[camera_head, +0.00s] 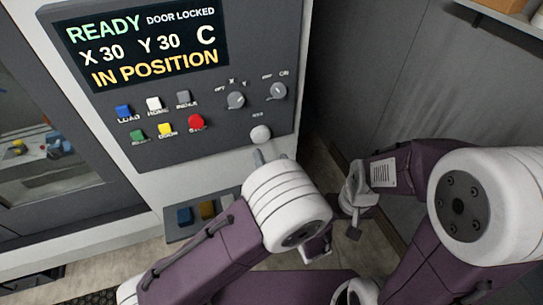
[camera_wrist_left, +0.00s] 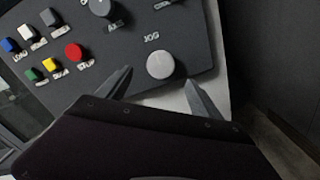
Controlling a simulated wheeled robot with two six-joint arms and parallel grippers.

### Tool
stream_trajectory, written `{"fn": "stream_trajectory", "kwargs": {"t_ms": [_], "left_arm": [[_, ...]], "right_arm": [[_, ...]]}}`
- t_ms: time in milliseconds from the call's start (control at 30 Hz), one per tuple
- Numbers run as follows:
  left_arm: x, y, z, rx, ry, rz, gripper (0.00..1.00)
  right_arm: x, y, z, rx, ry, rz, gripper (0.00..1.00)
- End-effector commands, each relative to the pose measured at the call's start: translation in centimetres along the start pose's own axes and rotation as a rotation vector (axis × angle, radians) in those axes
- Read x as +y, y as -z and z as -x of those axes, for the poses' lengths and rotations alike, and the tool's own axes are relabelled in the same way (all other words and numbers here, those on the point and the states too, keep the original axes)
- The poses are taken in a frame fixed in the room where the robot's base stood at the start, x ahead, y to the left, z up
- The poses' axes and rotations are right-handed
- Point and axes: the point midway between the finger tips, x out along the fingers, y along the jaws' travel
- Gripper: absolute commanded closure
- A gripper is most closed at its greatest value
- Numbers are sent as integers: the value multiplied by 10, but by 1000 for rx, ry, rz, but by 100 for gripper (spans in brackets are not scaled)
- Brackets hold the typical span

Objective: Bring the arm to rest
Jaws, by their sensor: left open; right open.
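My left gripper (camera_head: 270,156) is open in front of the lower right of the machine's control panel (camera_head: 180,110). In the left wrist view its two fingers (camera_wrist_left: 159,76) are apart, and the round white JOG knob (camera_wrist_left: 160,64) shows between their tips. I cannot tell whether they touch it. The knob also shows in the head view (camera_head: 260,133), just above the fingers. My right gripper (camera_head: 354,198) is to the right of the left wrist, beside the dark wall and above the floor. It holds nothing that I can see; its fingertips are hard to make out.
The screen (camera_head: 145,45) reads READY, DOOR LOCKED, X 30 Y 30 C, IN POSITION. A red STOP button (camera_head: 196,122), several coloured buttons and two grey knobs are on the panel. A grey tray (camera_head: 176,236) is below. A shelf (camera_head: 500,22) is at upper right.

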Motion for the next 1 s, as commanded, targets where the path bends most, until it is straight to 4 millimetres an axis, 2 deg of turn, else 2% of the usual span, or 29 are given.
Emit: {"fn": "stream_trajectory", "kwargs": {"t_ms": [500,567,667,767,800,867,900,967,1000], "left_arm": [[0,1,0,3,-4,0,25],[3,6,-2,23,-15,9,25],[27,43,-17,162,-98,82,25],[73,117,-26,432,-281,266,25],[91,151,-22,555,-378,372,25],[114,201,-4,740,-547,563,25],[123,234,14,863,-683,722,25],[124,279,49,1041,-937,1027,25],[116,298,70,1131,-1120,1253,25]], "right_arm": [[0,0,0,1,0,0,25],[0,0,-2,1,0,0,25],[0,-1,-13,1,0,0,25],[1,-3,-32,0,0,0,25],[1,-4,-41,0,0,0,25],[1,-6,-55,0,0,0,25],[1,-6,-65,0,0,0,25],[2,-8,-84,0,0,0,25],[2,-10,-95,0,0,0,25]]}}
